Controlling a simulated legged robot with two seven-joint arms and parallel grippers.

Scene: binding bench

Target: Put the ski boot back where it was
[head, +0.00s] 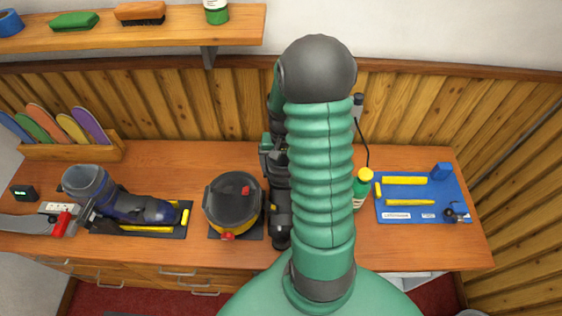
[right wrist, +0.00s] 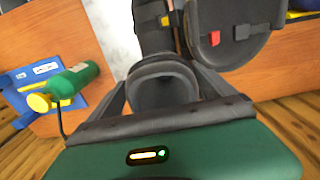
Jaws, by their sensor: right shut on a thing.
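My right gripper (right wrist: 162,98) is shut on a dark grey boot-shaped thing (right wrist: 155,25), gripped at its rounded upper end between the two fingers. In the head view this dark boot (head: 280,218) shows as a narrow shape beside my green arm, which hides part of it. Whether it touches the bench cannot be told. A blue ski boot (head: 115,207) stands at the left of the bench on a dark mat (head: 178,232) with yellow parts. My left gripper is not in view.
A round black pot-like device (head: 233,203) stands just left of the held boot. A green bottle (head: 361,188) and a blue tool mat (head: 420,208) lie right of my arm. A grey thing with a red part (head: 60,223) is at the far left. Bench space shows behind the pot.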

